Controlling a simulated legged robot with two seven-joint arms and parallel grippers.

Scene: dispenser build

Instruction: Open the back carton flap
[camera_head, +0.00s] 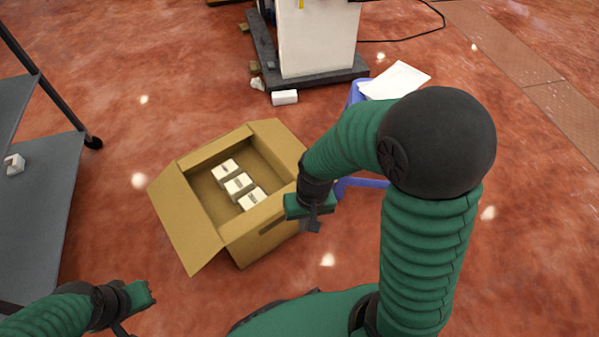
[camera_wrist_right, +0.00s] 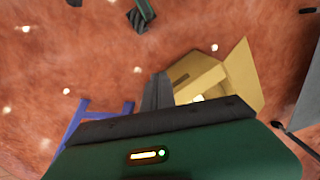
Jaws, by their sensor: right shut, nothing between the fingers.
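The brown carton (camera_head: 190,222) stands on the floor with its top open, and several small white boxes (camera_head: 239,185) lie inside. One flap hangs outward at the left, and another leans out at the upper right. A narrow cardboard strip runs along the back edge (camera_head: 215,147); I cannot tell if it is folded or upright. My right gripper (camera_head: 312,226) is shut and empty, in front of the carton's right side. In the right wrist view its fingers (camera_wrist_right: 158,90) appear beside the carton (camera_wrist_right: 240,75). My left gripper (camera_head: 122,328) is at the lower left, away from the carton; its fingers are unclear.
A grey shelf cart (camera_head: 40,200) stands at the left with a small white item on it. A blue stool (camera_head: 357,92) with a white tray (camera_head: 396,80) is behind my right arm. A white machine (camera_head: 317,40) on a dark base stands behind. Floor left of the carton is clear.

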